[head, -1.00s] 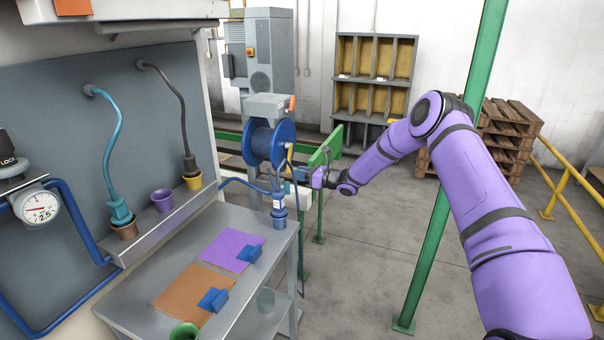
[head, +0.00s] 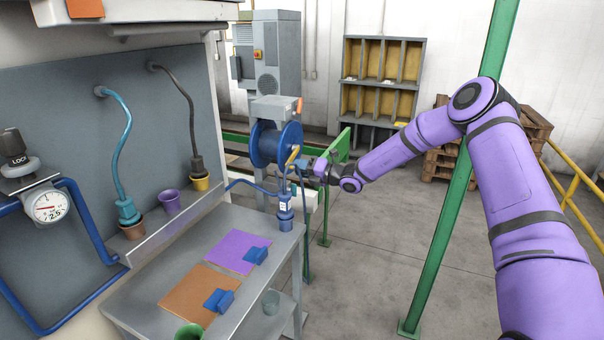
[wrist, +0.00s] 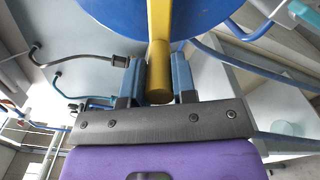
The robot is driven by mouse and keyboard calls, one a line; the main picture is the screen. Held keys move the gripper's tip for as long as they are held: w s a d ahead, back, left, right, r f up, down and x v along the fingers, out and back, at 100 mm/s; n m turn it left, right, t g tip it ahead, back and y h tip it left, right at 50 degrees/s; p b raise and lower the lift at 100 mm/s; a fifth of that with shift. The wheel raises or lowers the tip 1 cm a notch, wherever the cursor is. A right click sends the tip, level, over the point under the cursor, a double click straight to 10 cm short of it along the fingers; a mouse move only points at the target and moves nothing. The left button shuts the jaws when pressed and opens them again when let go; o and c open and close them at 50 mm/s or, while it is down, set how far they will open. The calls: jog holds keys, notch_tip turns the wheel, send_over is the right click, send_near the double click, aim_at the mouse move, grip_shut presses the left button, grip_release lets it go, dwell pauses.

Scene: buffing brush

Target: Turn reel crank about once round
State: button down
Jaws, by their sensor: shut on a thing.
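The blue reel (head: 268,145) stands past the far end of the bench, below a grey housing. Its yellow crank (head: 293,155) shows on the side facing my gripper, tilted in the head view. My gripper (head: 303,167) is at the crank, reaching in from the right. In the wrist view, the yellow crank handle (wrist: 159,88) lies between the two blue fingers of my gripper (wrist: 161,76), which is shut on it. The blue reel disc (wrist: 195,14) fills the top of that view. Part of the crank is hidden behind the fingers in the head view.
The grey bench (head: 185,265) with purple and brown sheets lies at left of the reel. A blue bottle-like fitting (head: 285,210) stands at its far corner. A green post (head: 455,190) rises close to my arm. Floor between bench and post is clear.

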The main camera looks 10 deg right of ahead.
notch_tip(320, 180, up, 2)
jog(key=m, duration=0.2)
jog(key=shift+s+a+r+m, duration=0.1)
jog(key=shift+s+r+m, duration=0.05)
jog(key=shift+m, duration=0.25)
notch_tip(320, 180, up, 3)
jog(key=m, duration=0.3)
jog(key=shift+f, duration=0.2)
jog(key=shift+w+d+r+m, duration=0.15)
jog(key=shift+r+m, duration=0.2)
jog(key=shift+m, duration=0.15)
jog(key=shift+w+d+r+m, duration=0.1)
jog(key=shift+w+r+m, duration=0.05)
jog(key=shift+r+m, duration=0.3)
jog(key=shift+w+d+r, duration=0.15)
jog(key=shift+w+r, duration=0.05)
jog(key=shift+r, duration=0.1)
jog(key=c, duration=0.9)
grip_release()
